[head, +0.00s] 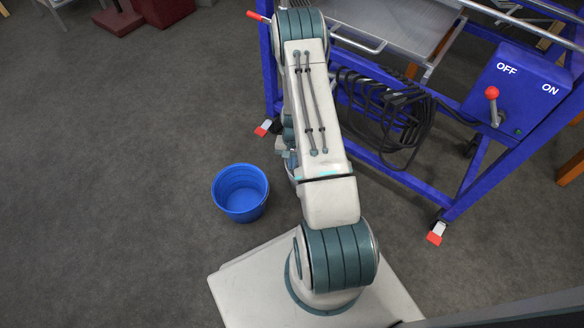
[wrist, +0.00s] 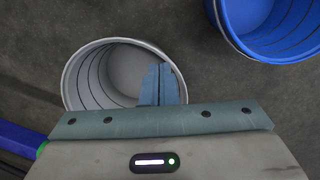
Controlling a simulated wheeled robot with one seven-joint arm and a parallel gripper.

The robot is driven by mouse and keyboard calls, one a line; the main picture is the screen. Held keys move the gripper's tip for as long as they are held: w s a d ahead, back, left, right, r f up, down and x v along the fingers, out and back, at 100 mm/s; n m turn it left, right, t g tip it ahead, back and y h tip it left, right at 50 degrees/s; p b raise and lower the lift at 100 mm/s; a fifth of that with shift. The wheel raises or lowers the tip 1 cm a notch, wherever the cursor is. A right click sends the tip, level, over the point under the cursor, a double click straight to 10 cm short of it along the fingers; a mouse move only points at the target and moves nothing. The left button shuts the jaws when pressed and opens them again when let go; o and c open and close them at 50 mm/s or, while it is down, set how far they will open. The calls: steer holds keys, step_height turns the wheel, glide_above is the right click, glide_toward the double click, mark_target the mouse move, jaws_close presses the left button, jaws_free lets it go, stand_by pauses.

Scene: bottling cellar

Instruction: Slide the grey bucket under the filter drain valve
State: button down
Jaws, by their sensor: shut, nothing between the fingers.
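The grey bucket (wrist: 84,78) stands upright on the floor in the wrist view, its open top towards the camera. It looks empty where I can see inside. My gripper (wrist: 160,72) is shut and empty, its fingers over the right part of the bucket's mouth. I cannot tell whether the tips are above the rim or inside it. In the head view the grey bucket and my gripper are hidden behind my arm. I cannot make out the filter drain valve for certain; a red handle (head: 258,16) sticks out at the left of the blue frame.
A blue bucket (head: 240,193) stands left of my arm, and right of the grey one in the wrist view (wrist: 268,50). The wheeled blue frame (head: 398,178) carries a coiled black cable (head: 385,112) and an OFF/ON box (head: 516,90).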

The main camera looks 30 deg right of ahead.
step_height(320, 180, up, 10)
steer(key=w+d+p, duration=0.1)
steer(key=p, duration=0.2)
steer(key=shift+w+d+r, duration=0.15)
steer(key=shift+w+r, duration=0.05)
steer(key=c, duration=1.6)
jaws_free()
steer(key=shift+r, duration=0.2)
steer(key=shift+o, duration=0.2)
steer(key=a+r+n, duration=0.2)
steer(key=a+r, duration=0.3)
steer(key=r, duration=0.9)
steer(key=s+a+r+n+t, duration=0.1)
steer(key=s+a+r+n, duration=0.1)
steer(key=s+a+r, duration=0.3)
steer(key=s+a+r+n+t+h, duration=0.1)
steer(key=s+a+r+n, duration=0.2)
steer(key=s+r, duration=1)
steer(key=a+r, duration=0.2)
steer(key=a, duration=0.1)
steer(key=shift+s+a+r+n+t, duration=0.2)
steer(key=shift+n+t, duration=0.1)
steer(key=shift+t, duration=0.1)
